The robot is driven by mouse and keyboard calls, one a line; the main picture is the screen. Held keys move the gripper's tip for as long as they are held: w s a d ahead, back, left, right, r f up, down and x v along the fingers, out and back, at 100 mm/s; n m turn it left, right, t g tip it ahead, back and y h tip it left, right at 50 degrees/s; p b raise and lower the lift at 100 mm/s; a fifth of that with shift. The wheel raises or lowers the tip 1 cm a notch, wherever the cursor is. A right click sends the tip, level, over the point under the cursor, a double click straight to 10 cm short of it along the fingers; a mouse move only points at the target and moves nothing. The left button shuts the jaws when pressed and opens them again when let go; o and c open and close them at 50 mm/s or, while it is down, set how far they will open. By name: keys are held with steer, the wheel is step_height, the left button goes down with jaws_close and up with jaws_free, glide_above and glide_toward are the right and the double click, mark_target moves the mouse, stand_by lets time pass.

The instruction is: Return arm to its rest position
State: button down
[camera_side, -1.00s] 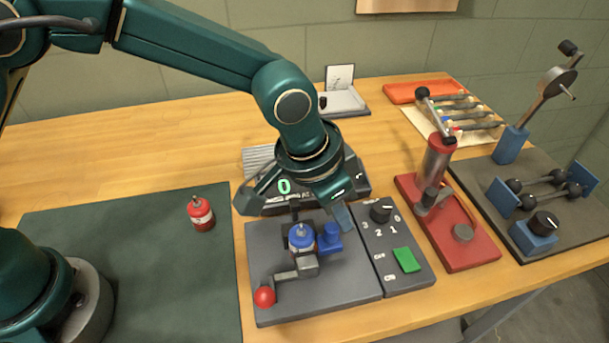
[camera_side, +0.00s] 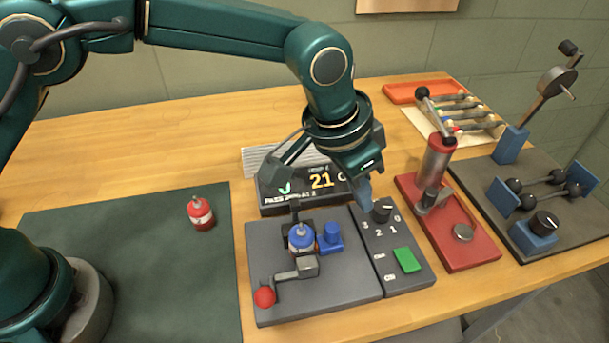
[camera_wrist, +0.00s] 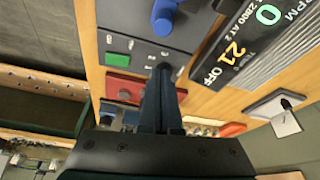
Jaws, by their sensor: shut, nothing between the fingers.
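My gripper (camera_side: 363,196) is shut and empty. In the side view it points down, its fingertips close to the black dial (camera_side: 381,212) on the control panel. I cannot tell there whether they touch it. The wrist view shows both fingers together (camera_wrist: 160,85), in front of the panel and hiding part of it. The grey test stand (camera_side: 275,250) holds a small blue-topped thruster (camera_side: 301,236) upright, with a red-knobbed lever (camera_side: 265,297) in front. A green button (camera_side: 406,260) sits on the panel.
A display (camera_side: 300,187) stands behind the test stand. A red press (camera_side: 437,165) rises close on the right, with a blue-based lever rig (camera_side: 512,142) beyond. A red canister (camera_side: 201,214) stands on the dark mat (camera_side: 150,270). The back-left bench is clear.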

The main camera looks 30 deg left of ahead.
steer(key=a+r+n+t, duration=0.1)
steer(key=a+r, duration=0.3)
steer(key=r, duration=0.3)
steer(key=a+r+n, duration=0.1)
steer(key=a+r, duration=0.2)
steer(key=r, duration=0.3)
steer(key=s+a+r+n+t, duration=0.2)
steer(key=s+a+r, duration=0.2)
steer(key=a, duration=0.4)
steer(key=s+a+f+n+y, duration=0.1)
steer(key=s+a+f, duration=0.3)
steer(key=s, duration=0.3)
steer(key=s+a+f+n+y, duration=0.1)
steer(key=s+a+f, duration=0.3)
steer(key=s, duration=0.3)
steer(key=shift+a+f+g, duration=0.4)
steer(key=shift+f, duration=0.4)
